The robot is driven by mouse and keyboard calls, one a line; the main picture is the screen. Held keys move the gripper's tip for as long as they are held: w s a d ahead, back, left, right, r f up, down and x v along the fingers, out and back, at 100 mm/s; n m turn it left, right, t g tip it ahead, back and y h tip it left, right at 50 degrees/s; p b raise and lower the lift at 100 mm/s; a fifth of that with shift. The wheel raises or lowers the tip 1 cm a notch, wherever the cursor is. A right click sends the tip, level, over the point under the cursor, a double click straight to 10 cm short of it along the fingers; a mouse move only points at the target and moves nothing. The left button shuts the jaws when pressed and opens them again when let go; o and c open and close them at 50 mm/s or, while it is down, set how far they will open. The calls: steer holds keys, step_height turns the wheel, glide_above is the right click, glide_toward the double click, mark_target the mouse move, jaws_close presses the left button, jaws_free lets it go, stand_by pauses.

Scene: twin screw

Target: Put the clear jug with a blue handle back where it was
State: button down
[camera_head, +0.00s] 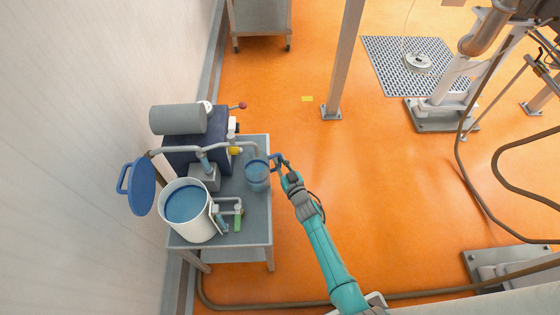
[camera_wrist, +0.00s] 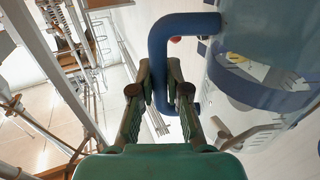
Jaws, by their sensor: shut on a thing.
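The clear jug (camera_head: 257,176) is at the right side of the grey table, below the end of a bent pipe. Its blue handle (camera_head: 277,160) points right, towards my gripper (camera_head: 282,165). In the wrist view my gripper (camera_wrist: 170,95) is shut on the blue handle (camera_wrist: 158,60), with the fingers on its vertical part. The jug's clear wall (camera_wrist: 275,55) fills the right of that view, with a blue band across it. Whether the jug's base touches the tabletop cannot be told.
The grey table (camera_head: 255,228) bears a white bucket (camera_head: 196,228) with blue contents, a dark blue machine with a grey cylinder (camera_head: 178,119), and a green-handled valve (camera_head: 238,222). A blue lid (camera_head: 142,186) stands at the left. Orange floor right of the table is clear up to a post (camera_head: 343,60).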

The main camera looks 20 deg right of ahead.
steer(key=c, duration=1.6)
jaws_free()
steer(key=shift+f, duration=0.15)
steer(key=o, duration=0.4)
steer(key=shift+o, duration=0.2)
steer(key=s+d, duration=0.1)
steer(key=s, duration=1.1)
